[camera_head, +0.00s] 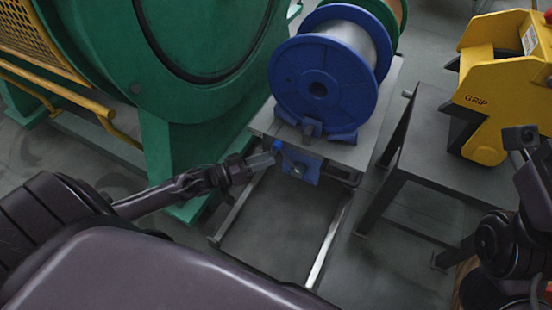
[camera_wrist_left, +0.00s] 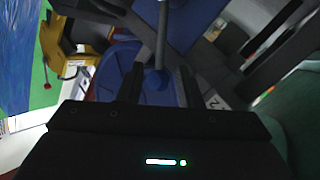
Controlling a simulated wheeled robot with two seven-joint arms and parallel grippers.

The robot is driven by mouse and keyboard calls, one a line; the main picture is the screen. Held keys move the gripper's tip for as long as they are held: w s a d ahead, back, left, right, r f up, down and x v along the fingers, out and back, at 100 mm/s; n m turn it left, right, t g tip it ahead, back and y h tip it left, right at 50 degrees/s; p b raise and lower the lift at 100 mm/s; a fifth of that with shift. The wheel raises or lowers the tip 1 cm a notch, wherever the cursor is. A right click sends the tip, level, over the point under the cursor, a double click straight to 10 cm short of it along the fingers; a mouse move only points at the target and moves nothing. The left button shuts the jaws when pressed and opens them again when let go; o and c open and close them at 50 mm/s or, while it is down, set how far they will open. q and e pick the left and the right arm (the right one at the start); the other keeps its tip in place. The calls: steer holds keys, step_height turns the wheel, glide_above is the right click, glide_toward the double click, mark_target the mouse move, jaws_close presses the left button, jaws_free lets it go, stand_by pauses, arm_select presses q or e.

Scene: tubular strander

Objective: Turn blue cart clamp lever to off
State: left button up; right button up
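The blue cart clamp (camera_head: 300,166) sits on the front edge of the grey cart (camera_head: 342,151). Its lever has a blue knob (camera_head: 278,145), and in the left wrist view a thin grey rod ends in the blue knob (camera_wrist_left: 157,80). My left gripper (camera_head: 268,160) is right beside the knob. In the left wrist view its two fingers (camera_wrist_left: 160,88) stand apart, with the knob between them and gaps showing on both sides. My right arm shows at the right edge of the head view, but its fingertips do not.
A blue spool (camera_head: 312,82) stands on the cart. A green machine housing (camera_head: 190,60) is at left, with a yellow rail (camera_head: 75,95). A dark stand (camera_head: 420,150) and a yellow gripping tool (camera_head: 500,95) are at right. Floor in front of the cart is clear.

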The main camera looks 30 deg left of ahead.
arm_select(q)
steer(key=shift+b+x, duration=0.6)
steer(key=shift+x, duration=1.6)
jaws_close()
